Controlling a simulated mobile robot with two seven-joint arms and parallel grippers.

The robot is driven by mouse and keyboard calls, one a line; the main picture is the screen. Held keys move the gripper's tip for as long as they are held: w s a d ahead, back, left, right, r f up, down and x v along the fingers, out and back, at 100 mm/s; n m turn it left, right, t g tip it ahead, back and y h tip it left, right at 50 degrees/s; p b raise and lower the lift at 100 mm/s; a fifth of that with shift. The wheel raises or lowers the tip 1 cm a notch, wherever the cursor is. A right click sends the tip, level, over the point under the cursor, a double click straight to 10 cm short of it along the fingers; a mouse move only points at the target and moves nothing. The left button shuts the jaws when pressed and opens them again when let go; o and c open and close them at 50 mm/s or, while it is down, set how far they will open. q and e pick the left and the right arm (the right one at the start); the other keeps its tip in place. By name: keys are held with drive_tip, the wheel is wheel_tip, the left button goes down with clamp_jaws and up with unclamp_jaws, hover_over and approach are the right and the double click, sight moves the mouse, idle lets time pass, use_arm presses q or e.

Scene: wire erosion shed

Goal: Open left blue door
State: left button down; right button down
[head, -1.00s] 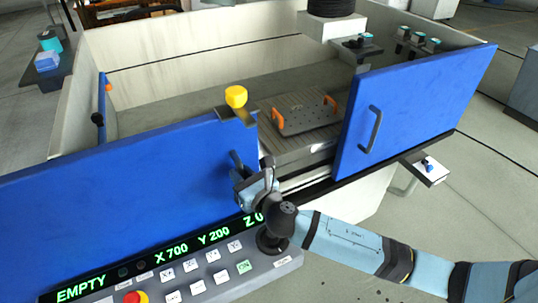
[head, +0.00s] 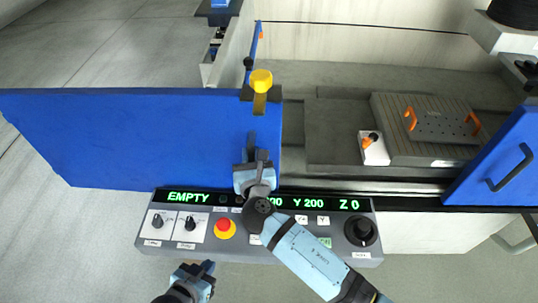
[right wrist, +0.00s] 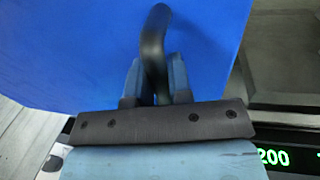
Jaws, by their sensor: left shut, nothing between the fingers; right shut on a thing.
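The left blue door (head: 130,140) is a wide flat panel, slid left, with a wide gap between it and the right blue door (head: 500,160). The left door's dark handle (head: 252,141) stands near its right edge; it also shows in the right wrist view (right wrist: 153,42). My right gripper (head: 254,164) is shut on this handle, and in the right wrist view its blue fingers (right wrist: 156,82) sit on both sides of the bar. My left gripper (head: 205,268) is shut and empty, low in the head view below the control panel, apart from the door.
The control panel (head: 340,258) with knobs, a red stop button (head: 225,228) and a green display lies below the door. A yellow knob (head: 261,79) sits at the door's top right. Inside are a grey plate with orange handles (head: 443,125) and a small white block (head: 374,148).

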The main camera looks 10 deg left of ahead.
drive_tip(key=shift+a, duration=0.2)
use_arm(q)
drive_tip(key=shift+w+r, duration=0.1)
use_arm(e)
drive_tip(key=c, duration=1.1)
unclamp_jaws()
drive_tip(key=shift+w, duration=0.1)
drive_tip(key=shift+o, duration=0.2)
drive_tip(key=shift+d+f, duration=0.1)
